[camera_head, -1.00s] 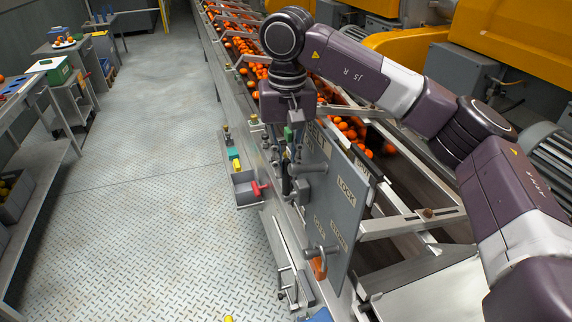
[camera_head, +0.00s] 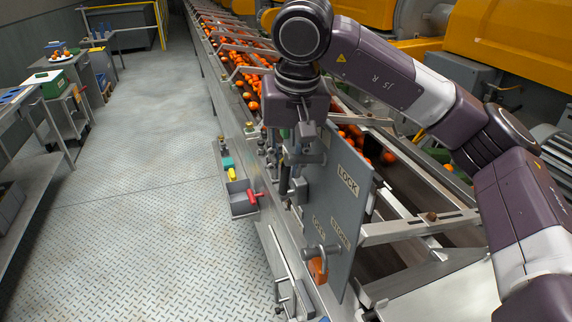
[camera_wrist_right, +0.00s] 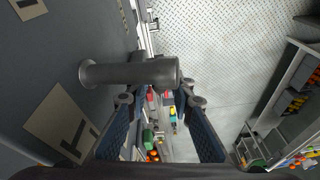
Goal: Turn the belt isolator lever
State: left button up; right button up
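The isolator panel (camera_head: 338,205) is an upright grey plate beside the conveyor, with a LOCK label and lower labels. The lever (camera_wrist_right: 130,72) is a thick grey cylinder standing out from the panel face in the right wrist view. In the head view it is partly hidden near my right gripper (camera_head: 290,168). In the wrist view my right gripper (camera_wrist_right: 161,101) has its two blue-padded fingers spread. The lever's free end lies just at the fingertips, roughly between them; I cannot tell if they touch. An orange padlock (camera_head: 318,270) hangs low on the panel. My left gripper is not in view.
A conveyor (camera_head: 262,95) carrying oranges runs behind the panel, with metal frame bars around it. A small tray with a red-handled item (camera_head: 253,196) is mounted on the conveyor's side. The metal floor (camera_head: 140,210) to the left is clear, with benches (camera_head: 50,160) along the far left.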

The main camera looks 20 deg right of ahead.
jog(key=shift+o, duration=0.7)
jog(key=v, duration=1.2)
